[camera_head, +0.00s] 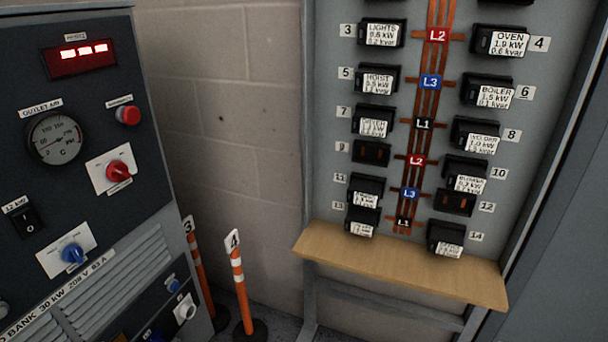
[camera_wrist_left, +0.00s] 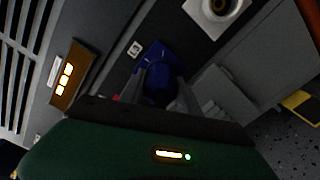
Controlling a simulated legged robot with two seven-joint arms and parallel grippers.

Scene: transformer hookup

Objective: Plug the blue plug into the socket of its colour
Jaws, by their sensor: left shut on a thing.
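My left gripper (camera_wrist_left: 158,98) shows in the left wrist view, its two grey fingers shut on the dark blue plug (camera_wrist_left: 158,84). The plug is in front of a blue square socket (camera_wrist_left: 150,54) on the dark panel and hides much of it. I cannot tell whether the plug touches the socket or is inside it. My grippers are not clearly seen in the head view, and my right gripper is in neither view.
A white socket (camera_wrist_left: 217,8) is close by on the panel; it also shows in the head view (camera_head: 185,309). A lit orange display (camera_wrist_left: 66,76) is left of the plug. Orange-white posts (camera_head: 240,285) and a wooden shelf (camera_head: 400,263) stand right of the cabinet.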

